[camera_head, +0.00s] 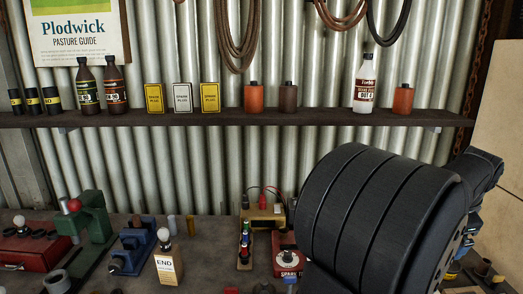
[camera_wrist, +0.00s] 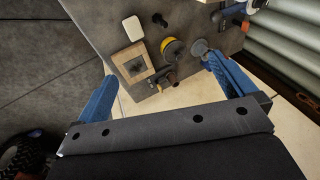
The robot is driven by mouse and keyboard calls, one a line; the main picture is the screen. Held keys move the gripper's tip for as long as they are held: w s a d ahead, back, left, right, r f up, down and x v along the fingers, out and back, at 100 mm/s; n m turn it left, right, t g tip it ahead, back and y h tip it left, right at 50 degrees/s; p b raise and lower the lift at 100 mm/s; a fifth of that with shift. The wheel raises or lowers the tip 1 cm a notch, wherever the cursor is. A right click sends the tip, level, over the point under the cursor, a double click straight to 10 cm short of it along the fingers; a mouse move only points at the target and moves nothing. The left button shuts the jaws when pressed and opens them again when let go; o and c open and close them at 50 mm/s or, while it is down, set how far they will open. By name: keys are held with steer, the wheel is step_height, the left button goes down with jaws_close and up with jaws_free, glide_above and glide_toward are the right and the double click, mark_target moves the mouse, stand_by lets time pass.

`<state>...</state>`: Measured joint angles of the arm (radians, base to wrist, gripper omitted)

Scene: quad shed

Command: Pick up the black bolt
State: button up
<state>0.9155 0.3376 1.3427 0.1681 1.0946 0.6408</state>
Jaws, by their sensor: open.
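In the wrist view, a small black piece (camera_wrist: 160,20) with a rounded head lies on the grey bench top, beside a white block. It looks like the black bolt, but it is too small to be sure. My gripper (camera_wrist: 157,67) is open, its two blue fingers wide apart and nothing held between them. The fingers are above the bench corner, and the black piece shows beyond their tips. In the head view my own large black arm link hides much of the right side of the bench, and I cannot make out the bolt there.
Near the bench corner are a wooden block with a dark recess (camera_wrist: 117,62), a yellow and black roll (camera_wrist: 171,50), a grey disc (camera_wrist: 199,47) and dark fittings (camera_wrist: 167,80). The white block (camera_wrist: 132,29) lies behind. A shelf (camera_head: 200,121) with bottles crosses the corrugated wall.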

steer(key=c, duration=1.3)
steer(key=s+a+f+n+g+h, duration=0.1)
steer(key=s+f+n+g+h, duration=0.15)
steer(key=f+n, duration=0.45)
steer(key=s+f+n+g+h, duration=0.1)
steer(key=f+n+g+h, duration=0.25)
steer(key=n, duration=0.65)
steer(key=w+a+f+n+t+h, duration=0.2)
steer(key=w+a+n+t, duration=0.15)
steer(key=n, duration=0.75)
steer(key=w+a+f+n+t+h, duration=0.3)
steer(key=w+a+n, duration=0.15)
steer(key=n, duration=0.75)
steer(key=shift+g, duration=0.25)
steer(key=x, duration=1.7)
steer(key=shift+w+d+f, duration=0.1)
steer(key=shift+d+f, duration=0.1)
steer(key=shift+f, duration=0.05)
